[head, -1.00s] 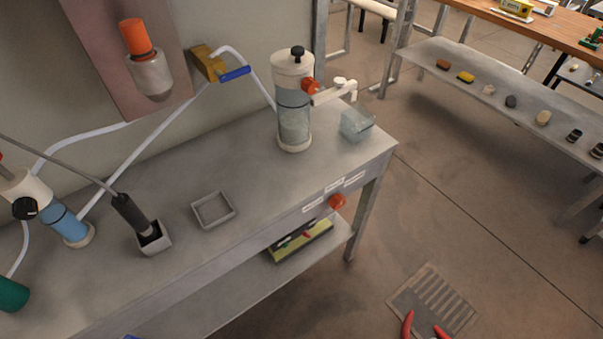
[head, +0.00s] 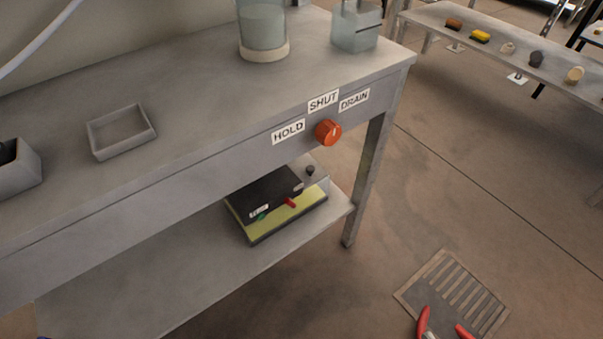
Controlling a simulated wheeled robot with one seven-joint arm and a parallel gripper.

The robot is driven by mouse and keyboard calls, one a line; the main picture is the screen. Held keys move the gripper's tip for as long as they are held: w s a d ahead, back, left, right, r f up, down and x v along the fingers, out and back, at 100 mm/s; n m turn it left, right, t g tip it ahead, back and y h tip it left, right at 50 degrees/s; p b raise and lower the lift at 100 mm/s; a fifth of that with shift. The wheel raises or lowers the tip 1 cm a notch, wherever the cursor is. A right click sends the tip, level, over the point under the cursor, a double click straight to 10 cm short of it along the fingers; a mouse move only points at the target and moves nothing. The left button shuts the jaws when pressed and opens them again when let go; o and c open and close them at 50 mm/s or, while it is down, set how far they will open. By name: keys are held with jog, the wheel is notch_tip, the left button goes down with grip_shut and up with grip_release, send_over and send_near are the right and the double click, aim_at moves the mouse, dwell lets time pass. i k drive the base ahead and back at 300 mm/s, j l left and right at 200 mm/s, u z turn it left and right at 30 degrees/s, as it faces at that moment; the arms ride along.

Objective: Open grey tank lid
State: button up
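A clear cylindrical tank (head: 263,28) with a pale base ring stands on the grey bench at the top of the head view. Its upper part and lid are cut off by the frame edge. A low box (head: 275,203) with a dark top, yellow-green side and a small black knob sits on the lower shelf. I cannot tell whether either is the grey tank. My gripper (head: 444,328) shows as two red fingertips at the bottom right, over the floor. They are spread apart with nothing visible between them, well away from the tank and the box.
An orange dial (head: 328,132) sits on the bench front below labels HOLD, SHUT and DRAIN. A square tray (head: 121,131) and a clear container (head: 357,28) stand on the bench. A floor grate (head: 455,295) lies below right; the surrounding floor is clear.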

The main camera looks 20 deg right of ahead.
aim_at(299, 161)
jog(key=i+l+u, duration=0.1)
jog(key=l+u, duration=0.15)
jog(key=l, duration=0.45)
jog(key=l+u, duration=0.3)
jog(key=l, duration=0.45)
jog(key=i, duration=0.05)
